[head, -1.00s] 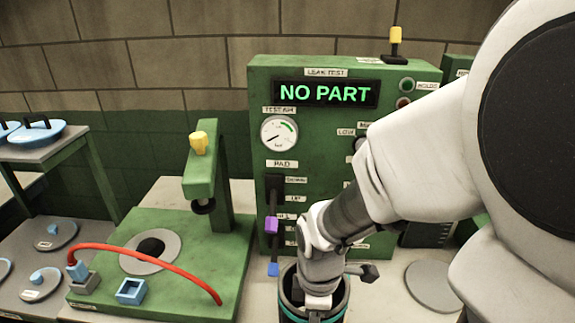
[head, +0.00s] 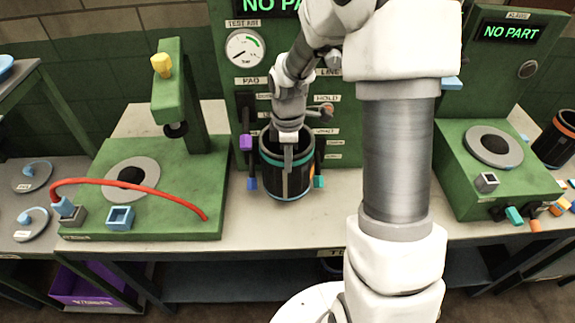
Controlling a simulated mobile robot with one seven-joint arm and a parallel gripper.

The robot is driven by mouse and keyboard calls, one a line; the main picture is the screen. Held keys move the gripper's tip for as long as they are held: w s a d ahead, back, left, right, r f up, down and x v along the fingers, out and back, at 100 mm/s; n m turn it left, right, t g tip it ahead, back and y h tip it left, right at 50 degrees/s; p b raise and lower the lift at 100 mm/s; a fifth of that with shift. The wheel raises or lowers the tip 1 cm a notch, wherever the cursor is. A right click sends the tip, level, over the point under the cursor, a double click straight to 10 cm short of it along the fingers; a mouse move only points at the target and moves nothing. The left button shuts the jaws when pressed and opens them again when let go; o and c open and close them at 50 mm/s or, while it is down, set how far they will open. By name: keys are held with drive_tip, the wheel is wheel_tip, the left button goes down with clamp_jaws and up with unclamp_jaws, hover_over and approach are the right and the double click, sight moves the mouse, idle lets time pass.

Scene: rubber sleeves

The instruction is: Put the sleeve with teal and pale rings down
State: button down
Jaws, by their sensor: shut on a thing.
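A green press (head: 165,205) with a red hose (head: 130,186) stands left. A green test stand (head: 495,190) reading NO PART is right, beside a dark sleeve with an orange ring (head: 556,140). Levers with coloured handles flank the held sleeve. Bare bench lies in front.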

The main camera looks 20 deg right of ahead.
drive_tip(key=shift+w+f+p, duration=0.15)
drive_tip(key=shift+f+p, duration=0.2)
drive_tip(key=shift+f, duration=1.35)
drive_tip(key=shift+f, duration=0.15)
drive_tip(key=c, duration=1)
unclamp_jaws()
drive_tip(key=shift+o, duration=0.2)
